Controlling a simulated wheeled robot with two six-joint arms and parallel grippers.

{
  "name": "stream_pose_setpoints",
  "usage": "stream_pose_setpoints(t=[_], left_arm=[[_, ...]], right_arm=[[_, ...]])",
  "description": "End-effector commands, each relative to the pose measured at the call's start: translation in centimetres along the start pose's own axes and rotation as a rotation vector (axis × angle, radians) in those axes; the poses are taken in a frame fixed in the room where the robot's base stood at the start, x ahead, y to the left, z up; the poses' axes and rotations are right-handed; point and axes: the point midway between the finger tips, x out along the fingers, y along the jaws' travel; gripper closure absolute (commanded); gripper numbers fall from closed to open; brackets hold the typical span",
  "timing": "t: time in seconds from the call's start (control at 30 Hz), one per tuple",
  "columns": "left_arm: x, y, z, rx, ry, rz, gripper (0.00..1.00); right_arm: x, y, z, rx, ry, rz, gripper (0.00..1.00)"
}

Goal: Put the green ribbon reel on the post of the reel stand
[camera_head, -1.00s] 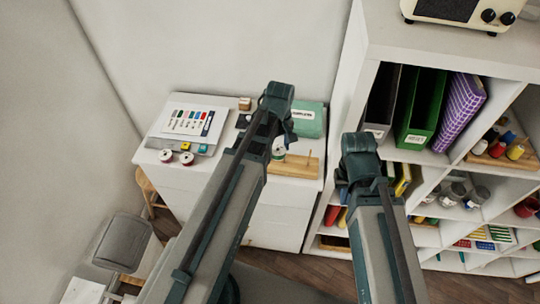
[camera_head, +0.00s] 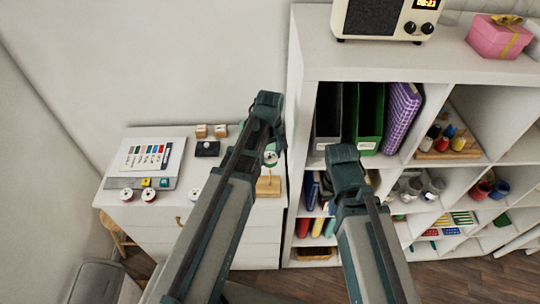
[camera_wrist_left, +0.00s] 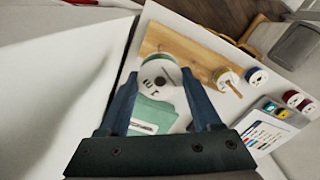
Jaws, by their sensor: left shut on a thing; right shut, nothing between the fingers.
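The green ribbon reel (camera_head: 270,158), mostly white flanges with a little green showing, is held in my left gripper (camera_head: 274,143). In the left wrist view the reel (camera_wrist_left: 158,76) sits between the two fingers (camera_wrist_left: 163,98), a flange with a dark centre hole facing the camera. The reel stand is a wooden board (camera_head: 268,187) on the white cabinet, below the reel in the head view. In the wrist view the board (camera_wrist_left: 190,48) lies beyond the reel, its post (camera_wrist_left: 232,87) right of it. The reel is apart from the post. My right gripper (camera_head: 352,168) is shut and empty, in front of the shelf.
Red reels (camera_head: 149,194) and a card with colour samples (camera_head: 152,154) are at the cabinet's left. A green box (camera_wrist_left: 153,115) lies close by the reel in the wrist view. A white shelf unit (camera_head: 300,90) with folders stands right of the cabinet.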

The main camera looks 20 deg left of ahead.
Motion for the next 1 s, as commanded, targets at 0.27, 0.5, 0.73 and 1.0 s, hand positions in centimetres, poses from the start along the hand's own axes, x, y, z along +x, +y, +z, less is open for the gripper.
stream_pose_setpoints(t=[0.27, 0.5, 0.73, 1.0], left_arm=[[1.3, 0.0, 0.0, 0.000, 0.000, 0.000, 0.88], [2.2, 0.0, 0.0, 0.000, 0.000, 0.000, 0.88], [3.1, 0.0, 0.0, 0.000, 0.000, 0.000, 0.88], [4.1, 0.0, 0.0, 0.000, 0.000, 0.000, 0.88]], right_arm=[[1.3, -0.1, -0.1, 0.000, 0.000, 0.000, 1.00], [2.2, -0.2, -0.1, -0.001, 0.001, 0.000, 1.00], [3.0, -0.3, -0.2, -0.003, 0.001, 0.001, 1.00], [4.1, -0.4, -0.2, -0.005, 0.001, 0.001, 1.00]])
